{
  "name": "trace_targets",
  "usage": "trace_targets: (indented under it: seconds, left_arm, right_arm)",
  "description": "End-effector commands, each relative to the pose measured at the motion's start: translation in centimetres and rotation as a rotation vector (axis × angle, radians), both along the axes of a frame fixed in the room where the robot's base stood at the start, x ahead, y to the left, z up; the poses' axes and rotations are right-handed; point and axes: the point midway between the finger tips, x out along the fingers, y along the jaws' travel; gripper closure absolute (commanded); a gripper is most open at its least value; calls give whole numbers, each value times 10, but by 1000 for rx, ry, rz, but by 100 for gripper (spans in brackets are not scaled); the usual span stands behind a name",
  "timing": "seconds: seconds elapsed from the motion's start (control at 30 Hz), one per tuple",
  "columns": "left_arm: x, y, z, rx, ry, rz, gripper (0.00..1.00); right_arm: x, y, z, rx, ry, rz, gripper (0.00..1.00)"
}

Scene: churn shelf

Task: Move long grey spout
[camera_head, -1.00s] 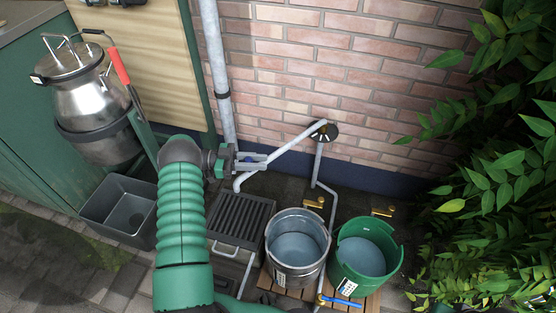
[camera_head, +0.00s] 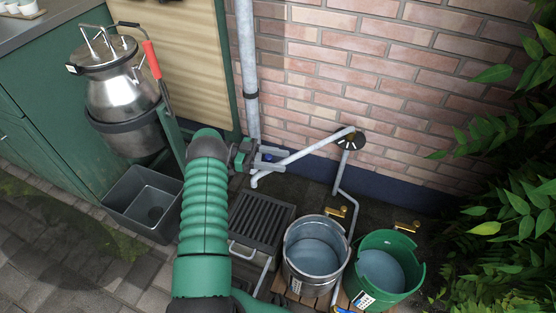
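The long grey spout (camera_head: 310,150) is a light grey pipe. It runs from a dark round fitting (camera_head: 350,141) at the brick wall down and left to a bent-down end above the grate. My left gripper (camera_head: 270,159) comes in from the left on a green ribbed arm. Its grey fingers lie at the spout's lower left part, close to the bend. They overlap the spout in the picture; whether they are closed on it I cannot tell. My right gripper is out of view.
A slotted dark grate (camera_head: 262,220) lies below the spout's end. A metal bucket (camera_head: 314,252) and a green bucket (camera_head: 384,268) stand to the right. A grey basin (camera_head: 145,207) and a steel churn (camera_head: 112,82) are left. A vertical downpipe (camera_head: 247,60) rises behind my gripper.

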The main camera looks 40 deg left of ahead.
Motion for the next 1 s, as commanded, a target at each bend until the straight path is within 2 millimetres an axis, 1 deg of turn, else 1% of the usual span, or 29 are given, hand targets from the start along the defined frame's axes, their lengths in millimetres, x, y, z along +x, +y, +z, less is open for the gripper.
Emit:
trace_targets:
  seconds: [0.13, 0.23, 0.47, 0.6, 0.73, 1.0]
  left_arm:
    - [-1, 1, 0, 0, 0, 0, 55]
    - [-5, 8, 1, -1, 1, 1, 55]
    - [-28, 48, 1, -1, -3, 5, 55]
    - [-35, 62, -2, -2, -2, 1, 55]
    - [-38, 66, -2, 0, 0, 1, 55]
    - [-38, 66, -2, -1, 1, 0, 55]
  right_arm:
    - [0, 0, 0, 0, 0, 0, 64]
    - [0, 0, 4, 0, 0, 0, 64]
    - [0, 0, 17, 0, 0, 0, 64]
    - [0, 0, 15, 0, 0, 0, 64]
    - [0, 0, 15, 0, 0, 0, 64]
    - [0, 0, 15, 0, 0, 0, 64]
